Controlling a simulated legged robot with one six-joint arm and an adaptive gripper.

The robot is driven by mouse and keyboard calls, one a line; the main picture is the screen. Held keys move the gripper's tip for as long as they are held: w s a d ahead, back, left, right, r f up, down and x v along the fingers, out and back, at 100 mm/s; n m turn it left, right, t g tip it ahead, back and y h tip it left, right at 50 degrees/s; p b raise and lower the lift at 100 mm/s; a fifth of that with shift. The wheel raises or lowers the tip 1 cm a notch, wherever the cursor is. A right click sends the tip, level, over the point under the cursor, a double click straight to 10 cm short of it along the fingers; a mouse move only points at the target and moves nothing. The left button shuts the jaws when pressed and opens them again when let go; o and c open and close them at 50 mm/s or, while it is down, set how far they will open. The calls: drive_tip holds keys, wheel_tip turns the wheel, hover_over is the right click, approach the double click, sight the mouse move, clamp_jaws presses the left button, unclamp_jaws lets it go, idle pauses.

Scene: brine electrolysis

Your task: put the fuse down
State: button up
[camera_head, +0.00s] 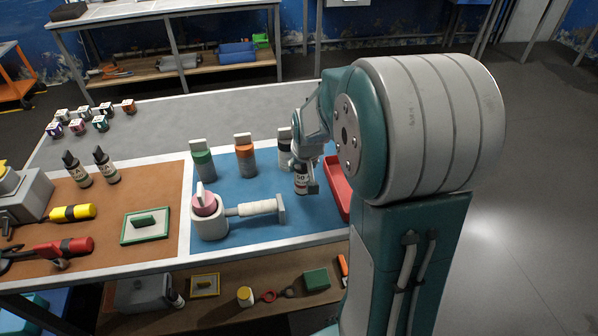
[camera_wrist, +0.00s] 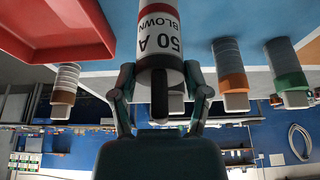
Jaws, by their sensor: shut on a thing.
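My gripper (camera_wrist: 160,88) is shut on a white fuse (camera_wrist: 158,38) marked "50 A BLOWN", with a red band and a dark handle between the fingers. In the head view the fuse (camera_head: 301,180) is upright over the right part of the blue mat (camera_head: 262,190), partly covered by my gripper (camera_head: 304,178). I cannot tell whether its lower end touches the mat. The red tray (camera_head: 335,184) is just right of it, partly hidden by my arm. The tray (camera_wrist: 62,40) also shows in the wrist view, apart from the fuse.
Cylinders with green (camera_head: 202,160), orange (camera_head: 245,156) and dark (camera_head: 284,148) bands stand behind on the mat. A white fixture with a pink top (camera_head: 208,216) and a sideways cylinder (camera_head: 256,208) are at the front left. Bare mat lies between them and the fuse.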

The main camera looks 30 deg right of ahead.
sight(301, 174)
drive_tip(key=shift+w+f, duration=0.4)
drive_tip(key=shift+f, duration=0.05)
wheel_tip(301, 174, down, 3)
drive_tip(key=shift+w+f, duration=0.15)
drive_tip(key=shift+f, duration=0.05)
drive_tip(key=o, duration=1.3)
drive_tip(key=shift+c, duration=0.2)
